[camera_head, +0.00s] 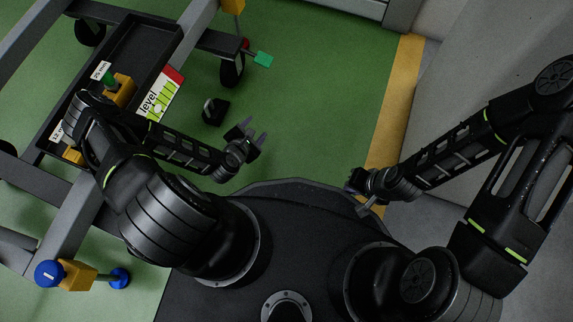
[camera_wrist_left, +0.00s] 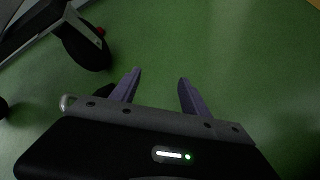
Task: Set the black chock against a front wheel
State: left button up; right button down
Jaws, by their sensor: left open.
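The black chock (camera_head: 215,110) sits on the green floor, a little below a front wheel (camera_head: 232,70) of the grey cart and apart from it. My left gripper (camera_head: 254,132) is open and empty, to the right of and below the chock in the head view. In the left wrist view its two fingers (camera_wrist_left: 160,76) stand apart over bare floor. The wheel (camera_wrist_left: 84,45) shows at upper left there. A dark shape beside the left finger may be the chock, mostly hidden by the gripper body. My right gripper (camera_head: 362,194) is by the yellow floor stripe; its fingers are unclear.
The cart frame carries a black tray (camera_head: 150,45) with yellow blocks and a "level" card (camera_head: 160,98). Green floor (camera_head: 320,110) is clear up to the yellow stripe (camera_head: 395,105) and grey wall.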

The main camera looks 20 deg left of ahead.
pick_arm(q)
jog(key=s+d+r+m+g+h, duration=0.1)
jog(key=s+d+r+m+g, duration=0.2)
jog(key=s+d+m, duration=0.4)
jog(key=s+d+r+m+g+h, duration=0.2)
jog(key=s+d+r+m+g, duration=0.2)
jog(key=m, duration=1.4)
jog(key=s+d+g, duration=0.2)
jog(key=d, duration=0.2)
jog(key=shift+s+r+m, duration=0.15)
jog(key=shift+s+m, duration=0.25)
jog(key=s+d+r+p, duration=0.1)
jog(key=r+p, duration=1.7)
jog(key=s+r+p, duration=0.2)
jog(key=r+p, duration=1.7)
jog(key=shift+d+r+g+h, duration=0.2)
jog(key=shift+d+g+h, duration=0.2)
pick_arm(e)
jog(key=s+a+r, duration=0.1)
jog(key=r, duration=1.7)
jog(key=s+r, duration=0.2)
jog(key=r, duration=1.7)
jog(key=shift+s+a+r+n+g+y, duration=0.2)
jog(key=shift+a+n+g+y, duration=0.1)
jog(key=shift+a+g, duration=0.1)
pick_arm(q)
jog(key=shift+s, duration=0.1)
jog(key=shift+c, duration=0.4)
